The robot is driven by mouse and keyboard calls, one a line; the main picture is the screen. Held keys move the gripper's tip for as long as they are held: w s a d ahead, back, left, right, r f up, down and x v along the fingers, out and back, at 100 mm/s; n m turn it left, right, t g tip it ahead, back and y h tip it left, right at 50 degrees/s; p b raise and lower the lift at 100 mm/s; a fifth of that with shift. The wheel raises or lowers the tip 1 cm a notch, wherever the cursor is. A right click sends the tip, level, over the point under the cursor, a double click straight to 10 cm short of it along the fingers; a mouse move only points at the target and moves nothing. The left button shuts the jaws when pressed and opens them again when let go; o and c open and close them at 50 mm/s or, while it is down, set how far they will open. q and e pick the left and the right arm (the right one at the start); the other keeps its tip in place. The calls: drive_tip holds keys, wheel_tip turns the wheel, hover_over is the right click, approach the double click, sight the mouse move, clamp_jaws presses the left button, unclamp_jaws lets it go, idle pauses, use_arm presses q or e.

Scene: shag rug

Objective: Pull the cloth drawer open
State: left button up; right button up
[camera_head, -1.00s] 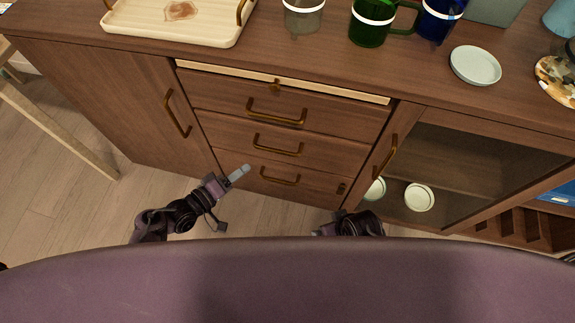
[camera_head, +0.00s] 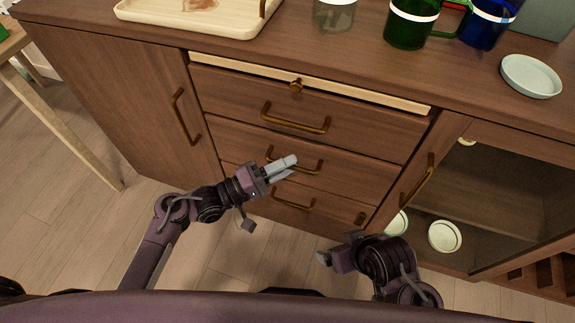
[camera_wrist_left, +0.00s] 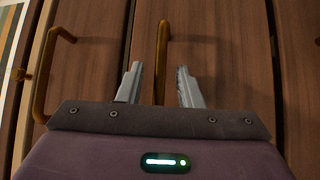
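The cabinet has a stack of wooden drawers, all shut: a top drawer (camera_head: 240,94), a middle drawer (camera_head: 232,135) and a bottom drawer (camera_head: 345,203). No label shows which is the cloth drawer. My left gripper (camera_head: 287,167) is in front of the middle drawer's brass handle (camera_head: 316,167) and partly covers it. In the left wrist view, its two fingers are apart, and the middle handle (camera_wrist_left: 162,50) lies ahead between them; contact cannot be told. The top handle (camera_wrist_left: 45,75) is left of it.
A pale pull-out board (camera_head: 345,89) with a knob (camera_head: 296,86) is above the drawers. A wooden door (camera_head: 125,95) is left, a glass door (camera_head: 480,200) right. A tray (camera_head: 190,22), mugs and a dish (camera_head: 531,76) stand on top. Floor before the drawers is clear.

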use_arm(q)
drive_tip(key=shift+w+d, duration=0.2)
drive_tip(key=shift+d, duration=0.1)
clamp_jaws()
drive_tip(key=shift+s, duration=0.1)
